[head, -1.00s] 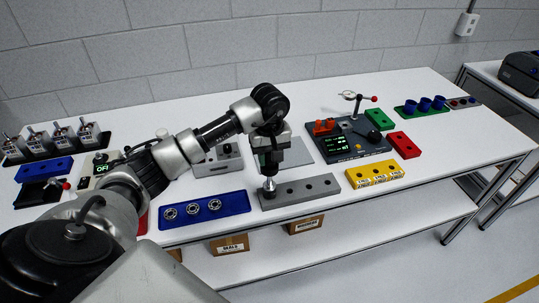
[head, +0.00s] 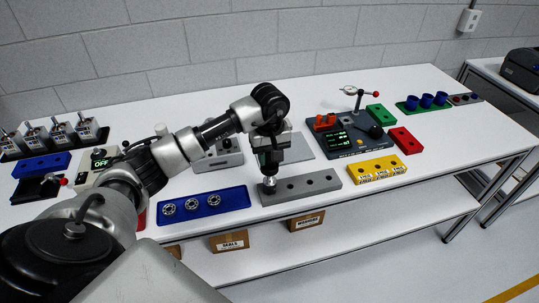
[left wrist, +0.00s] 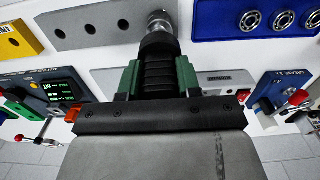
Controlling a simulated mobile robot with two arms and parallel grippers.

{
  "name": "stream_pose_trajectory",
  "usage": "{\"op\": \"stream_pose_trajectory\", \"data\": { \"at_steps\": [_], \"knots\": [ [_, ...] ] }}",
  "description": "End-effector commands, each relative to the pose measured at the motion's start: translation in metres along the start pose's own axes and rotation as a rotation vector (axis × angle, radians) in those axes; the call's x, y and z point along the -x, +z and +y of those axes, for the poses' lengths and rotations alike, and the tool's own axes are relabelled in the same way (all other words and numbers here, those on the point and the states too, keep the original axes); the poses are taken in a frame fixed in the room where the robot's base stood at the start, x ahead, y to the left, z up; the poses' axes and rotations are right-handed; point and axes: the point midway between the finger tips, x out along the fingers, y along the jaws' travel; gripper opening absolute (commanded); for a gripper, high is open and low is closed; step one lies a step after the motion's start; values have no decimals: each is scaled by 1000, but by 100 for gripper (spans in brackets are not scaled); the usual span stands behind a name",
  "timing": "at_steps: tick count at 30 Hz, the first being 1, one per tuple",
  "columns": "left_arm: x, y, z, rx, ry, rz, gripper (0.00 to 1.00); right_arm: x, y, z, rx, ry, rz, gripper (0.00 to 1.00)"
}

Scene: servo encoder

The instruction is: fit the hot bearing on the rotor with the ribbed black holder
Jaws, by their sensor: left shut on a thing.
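My left gripper (head: 268,160) is shut on the ribbed black holder (left wrist: 157,72), which shows between its green finger pads in the left wrist view. A shiny silver part (head: 269,184) is at the holder's lower end, over the left end of the grey block with holes (head: 312,186); the same part also shows in the left wrist view (left wrist: 158,22). I cannot tell whether this is the rotor, the bearing or both, nor whether they touch. Bearings (head: 191,204) lie in the blue tray (head: 238,205). My right gripper is out of view.
A yellow block (head: 365,175) and a dark instrument with a green display (head: 340,140) stand to the right. A grey box (head: 222,156) and a flat grey plate (head: 299,150) are behind my gripper. Red and green blocks lie farther right. The table's front edge is close.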

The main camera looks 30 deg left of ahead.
Motion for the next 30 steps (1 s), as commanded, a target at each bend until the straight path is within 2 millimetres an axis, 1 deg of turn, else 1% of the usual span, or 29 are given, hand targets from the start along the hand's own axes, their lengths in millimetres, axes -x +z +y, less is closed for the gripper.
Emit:
{"op": "stream_pose_trajectory", "data": {
  "at_steps": [15,30],
  "knots": [
    [-19,0,0,1,0,1,10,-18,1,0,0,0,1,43],
    [-21,0,0,1,0,1,10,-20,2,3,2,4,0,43]
  ]
}}
